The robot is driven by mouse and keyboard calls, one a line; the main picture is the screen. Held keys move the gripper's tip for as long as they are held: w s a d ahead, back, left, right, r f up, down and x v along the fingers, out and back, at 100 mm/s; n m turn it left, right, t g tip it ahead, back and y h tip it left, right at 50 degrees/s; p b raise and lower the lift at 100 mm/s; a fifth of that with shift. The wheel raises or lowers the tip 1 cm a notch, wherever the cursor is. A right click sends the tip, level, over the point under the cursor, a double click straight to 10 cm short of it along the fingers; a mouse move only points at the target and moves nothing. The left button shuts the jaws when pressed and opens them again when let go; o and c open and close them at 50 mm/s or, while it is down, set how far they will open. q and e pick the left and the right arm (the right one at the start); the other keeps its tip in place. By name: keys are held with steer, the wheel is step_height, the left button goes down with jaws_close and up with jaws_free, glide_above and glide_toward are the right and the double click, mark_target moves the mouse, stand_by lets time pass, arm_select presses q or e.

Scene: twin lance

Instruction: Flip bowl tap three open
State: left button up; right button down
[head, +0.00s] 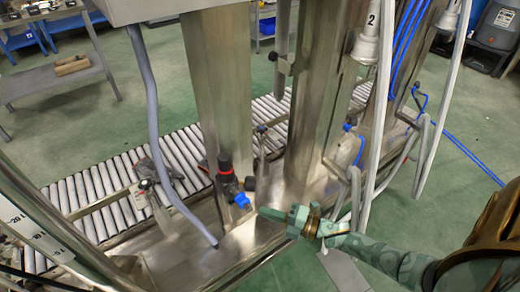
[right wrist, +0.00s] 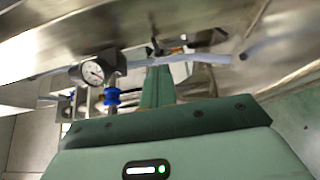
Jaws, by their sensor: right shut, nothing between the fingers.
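My right gripper (head: 262,211) comes in from the lower right, its green fingers shut and empty. Its tip is close to a blue fitting (head: 243,200) below a black regulator with a red top (head: 226,165); I cannot tell whether it touches. In the right wrist view the finger (right wrist: 158,87) points at the steel machine. A round gauge (right wrist: 92,72) and a blue fitting (right wrist: 112,96) lie left of it, and a small dark lever-like part (right wrist: 156,46) is near its tip. I cannot tell which part is bowl tap three or how its handle stands. My left gripper is not in view.
Steel columns (head: 222,80) and a grey hose (head: 160,130) rise beside the regulator. A roller conveyor (head: 95,190) runs behind. White hoses (head: 440,100) and blue tubes (head: 405,40) hang at the right. Green floor (head: 480,130) is open at the right.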

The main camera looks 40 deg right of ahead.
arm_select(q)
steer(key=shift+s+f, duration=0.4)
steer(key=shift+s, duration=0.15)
arm_select(e)
steer(key=s+d, duration=0.2)
steer(key=d, duration=0.4)
steer(key=shift+s, duration=0.4)
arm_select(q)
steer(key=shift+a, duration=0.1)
arm_select(e)
steer(key=shift+r, duration=0.1)
